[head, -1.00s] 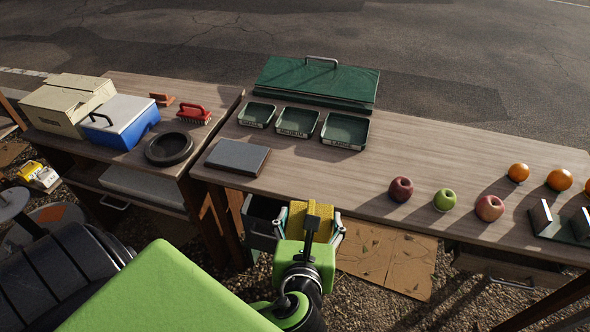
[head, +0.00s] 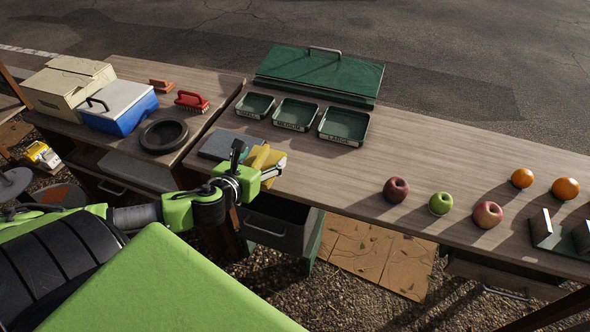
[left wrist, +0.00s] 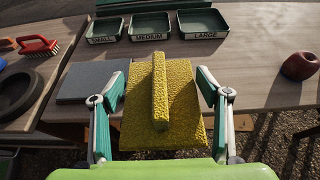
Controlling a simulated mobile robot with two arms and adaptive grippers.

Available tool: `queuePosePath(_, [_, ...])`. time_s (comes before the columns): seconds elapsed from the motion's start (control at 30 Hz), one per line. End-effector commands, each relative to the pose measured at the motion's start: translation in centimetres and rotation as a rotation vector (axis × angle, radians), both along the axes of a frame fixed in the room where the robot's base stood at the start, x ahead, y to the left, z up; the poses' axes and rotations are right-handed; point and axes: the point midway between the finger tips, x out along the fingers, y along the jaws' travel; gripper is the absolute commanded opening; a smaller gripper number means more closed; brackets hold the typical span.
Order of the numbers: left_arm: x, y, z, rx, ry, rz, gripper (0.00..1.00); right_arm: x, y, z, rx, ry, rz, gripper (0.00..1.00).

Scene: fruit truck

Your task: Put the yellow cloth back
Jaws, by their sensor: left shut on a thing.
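The yellow cloth (head: 263,158) is a textured rectangular pad with a raised ridge; it also shows in the left wrist view (left wrist: 185,120). My left gripper (head: 266,163) is shut on it, with one finger at each side in the left wrist view. The cloth is held over the table's front edge, close to the dark grey slab (head: 219,143). In the left wrist view the slab (left wrist: 86,82) lies just beyond and to the left of the cloth. My right gripper is not in view.
An open grey drawer (head: 268,232) juts out below. Green trays for small (head: 256,105), medium (head: 296,114) and large (head: 344,125) stand behind. Apples and oranges lie right; a black ring (head: 164,136), brushes and a blue cooler (head: 120,110) stand left. The table's middle is clear.

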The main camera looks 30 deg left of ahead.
Motion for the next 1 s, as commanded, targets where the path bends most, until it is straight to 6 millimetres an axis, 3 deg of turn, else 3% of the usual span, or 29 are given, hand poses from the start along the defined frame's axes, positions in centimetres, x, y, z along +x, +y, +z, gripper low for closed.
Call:
queuePosePath(0.37, [6.7, -1.9, -2.7, -0.004, -0.004, 0.003, 0.47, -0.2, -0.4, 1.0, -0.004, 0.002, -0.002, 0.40])
queuePosePath(0.5, [8.7, -2.6, -5.6, -0.002, -0.001, 0.002, 0.47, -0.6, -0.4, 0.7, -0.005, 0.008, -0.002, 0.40])
queuePosePath(0.63, [10.0, -3.0, -7.4, -0.002, 0.000, 0.001, 0.47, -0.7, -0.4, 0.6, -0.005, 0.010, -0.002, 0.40])
queuePosePath(0.87, [11.1, -3.2, -8.7, 0.000, -0.001, 0.000, 0.47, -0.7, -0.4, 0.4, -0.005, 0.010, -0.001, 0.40])
queuePosePath(1.0, [11.3, -3.3, -10.9, 0.000, 0.001, 0.001, 0.47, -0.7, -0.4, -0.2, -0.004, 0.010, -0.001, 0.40])
